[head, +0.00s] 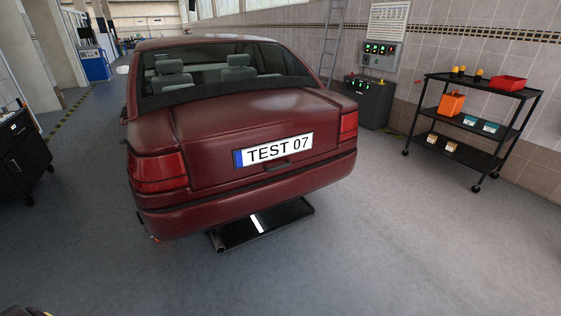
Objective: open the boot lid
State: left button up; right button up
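A dark red car (200,150) stands with its rear facing me in the middle of the head view. Its boot lid (215,125) is down and looks closed. A small dark handle (278,166) sits just under the plate. Neither of my grippers can be made out; only a small dark shape, perhaps part of me, shows at the bottom left edge.
A black platform (262,224) lies on the floor under the rear bumper. A black shelf cart (475,118) with bins stands at the right, and a dark cabinet (18,158) at the left. The grey floor (330,265) before the car is clear.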

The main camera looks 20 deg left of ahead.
aim_at(223, 138)
jog(key=i+l+u, duration=0.15)
jog(key=i, duration=0.25)
jog(key=i+u, duration=0.2)
jog(key=i, duration=0.2)
jog(key=i+l+u, duration=0.15)
jog(key=i, duration=0.25)
jog(key=l, duration=0.1)
